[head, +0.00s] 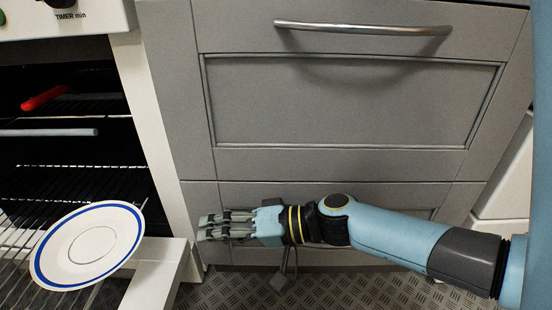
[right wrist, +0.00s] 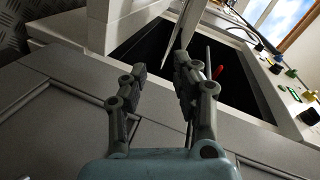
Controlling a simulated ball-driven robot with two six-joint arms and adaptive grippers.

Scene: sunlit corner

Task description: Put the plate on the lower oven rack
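The plate (head: 88,243) is white with a blue ring near its rim. It is at the lower left of the head view, over the wire bars of an oven rack (head: 18,236). I cannot tell whether it lies flat on the bars. Another rack (head: 75,168) shows further inside the dark oven. My right gripper (head: 200,228) is right of the plate, apart from it, in front of the grey drawers. In the right wrist view its fingers (right wrist: 162,70) are apart with nothing held between them. A thin pale edge beyond them may be the plate. My left gripper is out of view.
The oven's white side frame (head: 150,130) stands between the cavity and the grey drawer front (head: 350,100) with its metal handle (head: 362,29). A red item (head: 45,98) and a pale bar (head: 48,132) show in the oven. Patterned floor (head: 350,291) lies below.

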